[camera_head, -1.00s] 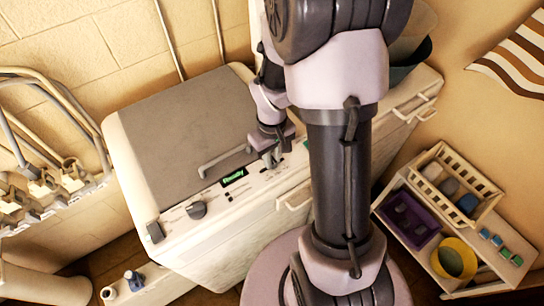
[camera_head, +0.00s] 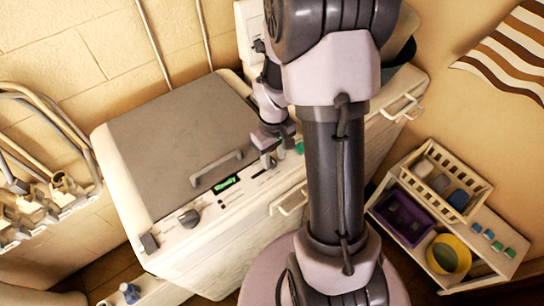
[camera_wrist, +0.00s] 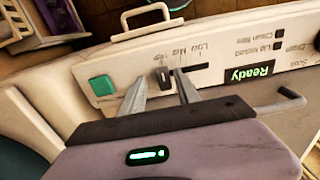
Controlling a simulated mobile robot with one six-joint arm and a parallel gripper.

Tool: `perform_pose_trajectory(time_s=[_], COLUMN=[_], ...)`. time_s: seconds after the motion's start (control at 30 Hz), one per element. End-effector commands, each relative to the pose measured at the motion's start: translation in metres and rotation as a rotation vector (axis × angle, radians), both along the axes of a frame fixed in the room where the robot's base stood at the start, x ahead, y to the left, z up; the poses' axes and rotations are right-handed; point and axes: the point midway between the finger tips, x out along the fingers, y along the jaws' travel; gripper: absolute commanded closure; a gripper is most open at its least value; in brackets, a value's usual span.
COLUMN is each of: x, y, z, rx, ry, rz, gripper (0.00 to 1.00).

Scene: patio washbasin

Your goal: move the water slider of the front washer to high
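The front washer (camera_head: 180,135) is white with a grey lid and a control panel along its front edge. Its water slider has a small dark knob (camera_wrist: 164,78) in a dark slot (camera_wrist: 195,69) in the wrist view. The knob sits at the slot's left end there, on the side of the green button. Small upside-down labels beside the slot are hard to read. My gripper (camera_wrist: 160,80) is open, with one finger on each side of the knob and visible gaps. In the head view my gripper (camera_head: 268,160) is over the panel, hiding the knob.
A green button (camera_wrist: 102,86) lies left of the slider and a lit "Ready" display (camera_wrist: 250,73) lies right of it. A lid handle (camera_head: 216,168) stands up behind the panel. A drawer handle (camera_head: 289,199) sticks out below. A shelf with baskets (camera_head: 450,180) stands to the right.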

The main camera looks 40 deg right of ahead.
Motion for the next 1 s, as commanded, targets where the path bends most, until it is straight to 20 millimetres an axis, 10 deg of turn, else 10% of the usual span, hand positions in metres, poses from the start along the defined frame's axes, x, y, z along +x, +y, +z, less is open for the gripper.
perform_pose_trajectory(time_s=[0.33, 0.73, 1.0], x=[0.0, 0.0, -0.001], y=[0.0, 0.0, 0.0], z=[0.014, 0.136, 0.173], rx=[0.0, -0.001, 0.0], ry=[0.0, -0.003, 0.001], rz=[0.0, -0.001, 0.0], gripper=[0.62, 0.62, 0.62])
